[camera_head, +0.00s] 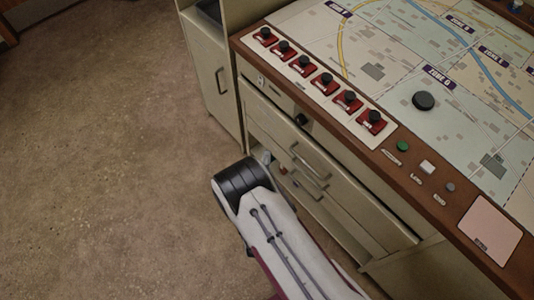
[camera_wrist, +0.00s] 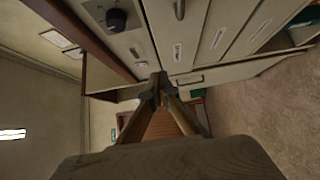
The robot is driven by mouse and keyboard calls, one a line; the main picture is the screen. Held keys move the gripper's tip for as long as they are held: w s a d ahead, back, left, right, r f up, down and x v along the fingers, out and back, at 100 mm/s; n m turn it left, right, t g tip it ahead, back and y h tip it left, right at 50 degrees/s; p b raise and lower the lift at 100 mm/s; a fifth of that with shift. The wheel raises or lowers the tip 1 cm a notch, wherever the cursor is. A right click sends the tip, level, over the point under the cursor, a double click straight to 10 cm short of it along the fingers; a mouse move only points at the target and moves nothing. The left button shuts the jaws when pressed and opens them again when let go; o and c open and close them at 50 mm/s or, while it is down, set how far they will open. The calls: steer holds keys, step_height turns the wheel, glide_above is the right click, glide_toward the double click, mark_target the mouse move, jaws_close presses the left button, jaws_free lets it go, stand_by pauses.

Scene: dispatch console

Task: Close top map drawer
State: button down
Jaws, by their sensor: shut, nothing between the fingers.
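The top map drawer (camera_head: 330,172) is the upper cream drawer front under the console edge, with a bar handle (camera_head: 310,164). It appears to stand out from the cabinet, though how far is hard to tell. In the wrist view, drawer fronts with white labels (camera_wrist: 218,38) run across the top. My gripper (camera_wrist: 158,88) is shut and empty, its fingertips together in front of the cabinet. Contact with a drawer cannot be told. In the head view my arm hides most of the gripper, which is at the left end of the drawers.
The console top carries a zone map (camera_head: 400,75), a row of red switches (camera_head: 325,84) and a black puck (camera_head: 423,101). A dark knob (camera_head: 301,119) sits on the front panel, also in the wrist view (camera_wrist: 117,18). Open floor (camera_head: 100,150) lies left.

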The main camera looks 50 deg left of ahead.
steer(key=c, duration=2.5)
jaws_free()
steer(key=shift+s+a, duration=0.2)
steer(key=shift+s, duration=0.15)
steer(key=m+t+h, duration=0.3)
steer(key=m+h, duration=0.6)
steer(key=h, duration=0.4)
glide_toward(309, 166)
steer(key=w+f, duration=0.1)
steer(key=w, duration=0.1)
steer(key=shift+w, duration=0.1)
steer(key=shift+w, duration=0.1)
steer(key=shift+w+f, duration=0.25)
steer(key=shift+w, duration=1)
steer(key=shift+w+f, duration=0.25)
steer(key=shift+w, duration=1)
steer(key=shift+w+f, duration=0.25)
steer(key=shift+w, duration=1)
